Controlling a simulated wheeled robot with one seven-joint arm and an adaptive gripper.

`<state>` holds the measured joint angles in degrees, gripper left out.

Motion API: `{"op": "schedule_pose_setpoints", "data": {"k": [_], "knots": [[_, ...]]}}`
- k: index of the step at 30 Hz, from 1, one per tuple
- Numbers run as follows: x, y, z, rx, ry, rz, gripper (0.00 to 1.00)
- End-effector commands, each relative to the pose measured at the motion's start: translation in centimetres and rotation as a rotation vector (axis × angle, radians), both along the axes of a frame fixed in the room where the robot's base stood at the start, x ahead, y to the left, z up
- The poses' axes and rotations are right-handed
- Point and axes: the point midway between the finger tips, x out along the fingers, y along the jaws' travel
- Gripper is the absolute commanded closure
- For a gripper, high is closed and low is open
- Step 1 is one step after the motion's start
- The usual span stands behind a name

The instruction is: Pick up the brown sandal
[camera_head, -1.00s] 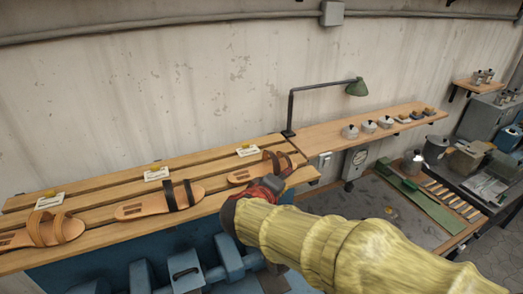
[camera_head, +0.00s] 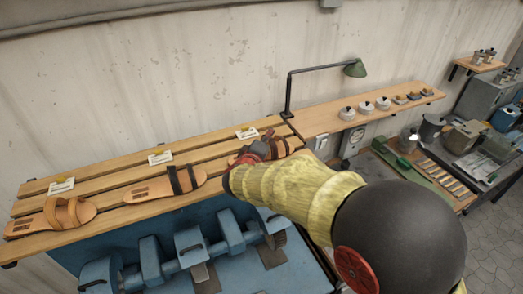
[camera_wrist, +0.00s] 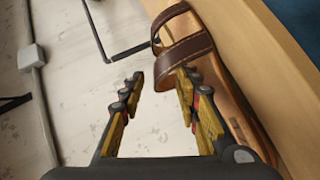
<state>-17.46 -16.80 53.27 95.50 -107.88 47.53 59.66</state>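The brown sandal (camera_wrist: 185,48), with dark brown straps over a tan sole, lies on the slatted wooden bench at the right end of a row. In the head view, my gripper and arm hide much of the brown sandal (camera_head: 283,147). My gripper (camera_head: 262,146) is at its straps.
A black-strapped sandal (camera_head: 180,182) and a tan-strapped sandal (camera_head: 52,219) lie to the left on the bench (camera_head: 110,206). White label cards (camera_head: 160,157) stand behind them. A green lamp (camera_head: 355,69) rises behind the shelf (camera_head: 318,128) at right. Blue machinery (camera_head: 190,245) sits below.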

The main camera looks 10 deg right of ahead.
Motion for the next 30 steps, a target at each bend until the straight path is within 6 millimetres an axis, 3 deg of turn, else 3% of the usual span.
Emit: {"op": "schedule_pose_setpoints", "data": {"k": [8,25,30], "knots": [[0.25,-0.11,-0.17,0.001,0.0,0.001,0.68],[0.23,-0.11,-0.13,0.001,0.001,0.0,1.0],[0.22,-0.12,-0.14,0.001,0.001,0.0,1.0]]}}
